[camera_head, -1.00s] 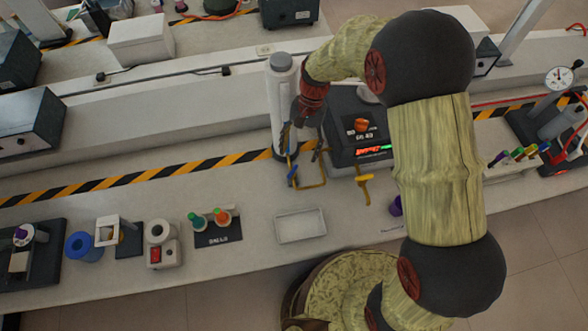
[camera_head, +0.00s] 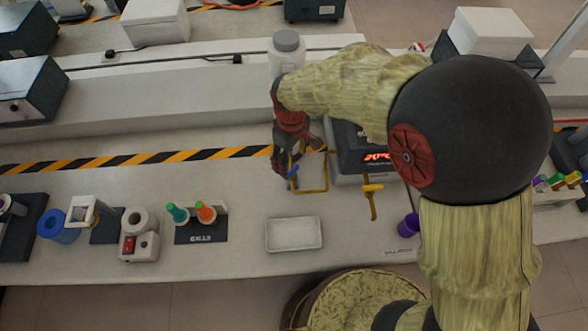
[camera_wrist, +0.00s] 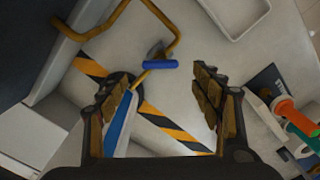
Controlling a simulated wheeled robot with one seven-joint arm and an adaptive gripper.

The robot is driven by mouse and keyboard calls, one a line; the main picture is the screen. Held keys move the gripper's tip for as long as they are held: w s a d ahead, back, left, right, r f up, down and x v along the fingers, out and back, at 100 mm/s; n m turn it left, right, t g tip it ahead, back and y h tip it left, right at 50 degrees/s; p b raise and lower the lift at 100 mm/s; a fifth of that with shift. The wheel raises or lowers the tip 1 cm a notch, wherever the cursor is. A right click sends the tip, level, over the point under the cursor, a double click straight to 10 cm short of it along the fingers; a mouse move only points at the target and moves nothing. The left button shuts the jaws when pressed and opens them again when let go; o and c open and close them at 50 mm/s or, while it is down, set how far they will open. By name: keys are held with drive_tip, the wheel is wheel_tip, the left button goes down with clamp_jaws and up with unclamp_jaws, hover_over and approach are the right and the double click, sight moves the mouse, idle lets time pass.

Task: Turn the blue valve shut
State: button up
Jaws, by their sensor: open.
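The blue valve handle (camera_wrist: 160,64) sits on a yellow-brown pipe (camera_wrist: 172,25) in the wrist view, with a grey metal piece beside it. It lies beyond my fingertips, near the middle of the gap. In the head view the blue handle (camera_head: 292,172) shows as a small patch on the yellow pipe frame (camera_head: 325,180). My gripper (camera_wrist: 158,88) is open, its fingers wide apart and nothing held between them. In the head view my gripper (camera_head: 284,158) is dark and partly covers the pipes. A longer blue and white piece (camera_wrist: 122,125) lies near the left finger.
A white cylinder with a grey cap (camera_head: 287,52) stands behind my gripper. A dark box with a red display (camera_head: 352,150) and a yellow handle (camera_head: 372,190) are to its right. A white tray (camera_head: 294,235) lies in front. Free bench is left of the pipes.

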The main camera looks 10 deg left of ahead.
sight(292, 171)
wheel_tip(292, 171, down, 6)
drive_tip(key=shift+r+b, duration=0.1)
drive_tip(key=shift+b, duration=0.45)
drive_tip(key=shift+c, duration=1.3)
drive_tip(key=c, duration=0.9)
